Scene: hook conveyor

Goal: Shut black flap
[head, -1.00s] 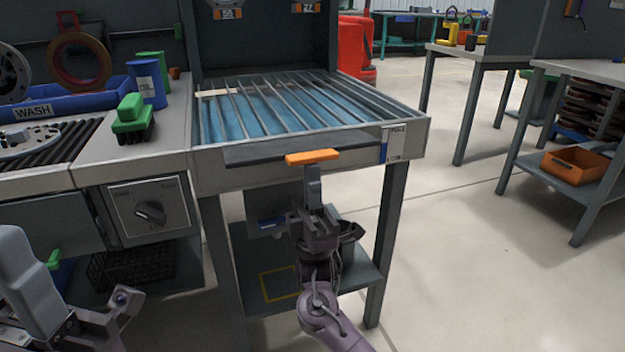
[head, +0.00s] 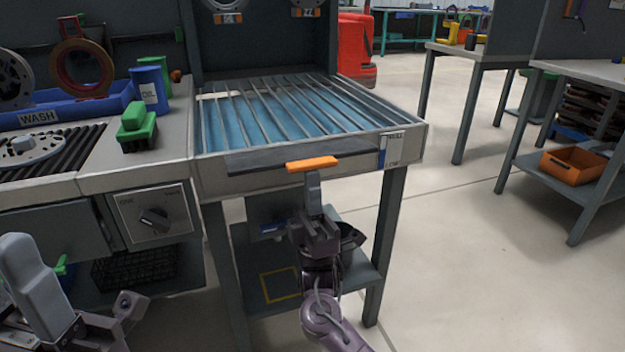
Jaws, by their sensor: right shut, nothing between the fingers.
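The black flap (head: 255,161) is a long dark plate on the front of the grated sink. It sticks out from the front panel, with an orange handle (head: 312,163) on its front edge. My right gripper (head: 313,177) is shut and empty, its fingers pointing up just below the orange handle. I cannot tell whether the fingertips touch the handle's underside. My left gripper (head: 45,290) is at the lower left, far from the flap, and its finger gap does not show clearly.
The grated basin (head: 280,108) lies behind the flap. A panel with a black knob (head: 154,220) is to the left. Below is a grey shelf (head: 350,282) between table legs. A green brush (head: 137,128) and a blue WASH tray (head: 70,110) stand on the left counter.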

